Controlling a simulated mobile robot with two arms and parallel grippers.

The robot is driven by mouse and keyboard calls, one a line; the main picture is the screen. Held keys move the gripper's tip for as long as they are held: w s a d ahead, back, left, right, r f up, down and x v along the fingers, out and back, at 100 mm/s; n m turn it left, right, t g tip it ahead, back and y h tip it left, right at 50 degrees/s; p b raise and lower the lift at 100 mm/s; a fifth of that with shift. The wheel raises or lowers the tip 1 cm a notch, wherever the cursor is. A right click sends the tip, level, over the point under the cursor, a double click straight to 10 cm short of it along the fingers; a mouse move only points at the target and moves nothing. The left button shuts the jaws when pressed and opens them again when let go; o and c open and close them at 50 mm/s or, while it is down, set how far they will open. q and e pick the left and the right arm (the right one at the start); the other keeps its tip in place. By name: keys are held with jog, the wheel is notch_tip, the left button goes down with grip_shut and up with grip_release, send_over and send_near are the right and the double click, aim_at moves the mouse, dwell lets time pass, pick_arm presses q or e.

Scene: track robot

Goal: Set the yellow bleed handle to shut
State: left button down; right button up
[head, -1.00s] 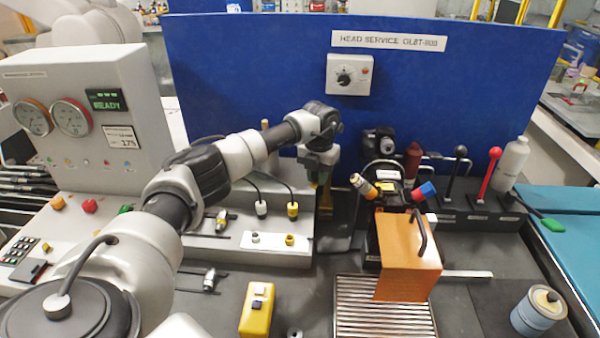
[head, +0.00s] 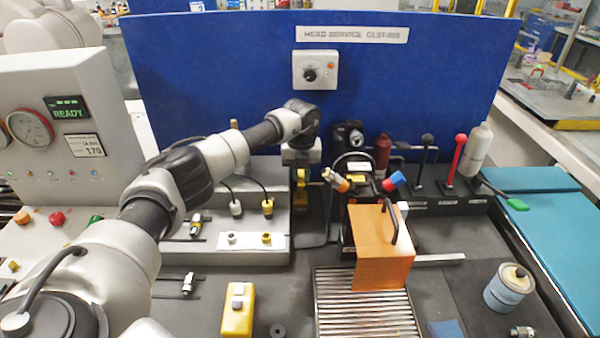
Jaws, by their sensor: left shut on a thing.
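My left arm reaches in from the left to the back of the bench. My left gripper (head: 301,184) points down there, in front of the blue panel, and is shut on the yellow bleed handle. Only a small yellow part of the handle (head: 300,174) shows at the jaws; the wrist and fingers hide the rest. I cannot tell from this view which way the handle is turned. My right gripper is not in view.
Several levers, one with a red knob (head: 460,140), stand further right. A grey stepped block with fittings (head: 250,242) lies left. A yellow switch box (head: 238,310) is in front.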

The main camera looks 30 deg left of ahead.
aim_at(301, 177)
pick_arm(q)
jog(key=shift+w+r, duration=0.1)
jog(key=shift+r, duration=0.1)
jog(key=c, duration=1.4)
grip_release()
jog(key=shift+c, duration=0.2)
jog(key=o, duration=0.4)
jog(key=shift+f, duration=0.1)
notch_tip(301, 177, up, 11)
jog(key=b, duration=0.3)
jog(key=shift+f, duration=0.1)
